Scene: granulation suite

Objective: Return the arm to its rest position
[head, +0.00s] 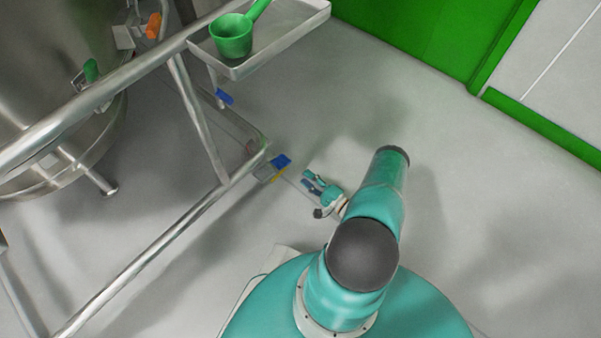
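My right arm rises from the bottom middle of the head view, with its elbow bent over the floor. My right gripper (308,179) is small and low beyond the arm, pointing left. Its two teal fingers look apart, with nothing seen between them. It is over the grey floor, just right of the steel frame's lower corner. My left gripper is not in view.
A steel tube frame (195,115) stands at left before a large steel vessel (50,50). A steel tray (285,35) at the top holds a green scoop (231,36). A green door (430,35) is at top right. The floor (500,200) at right is clear.

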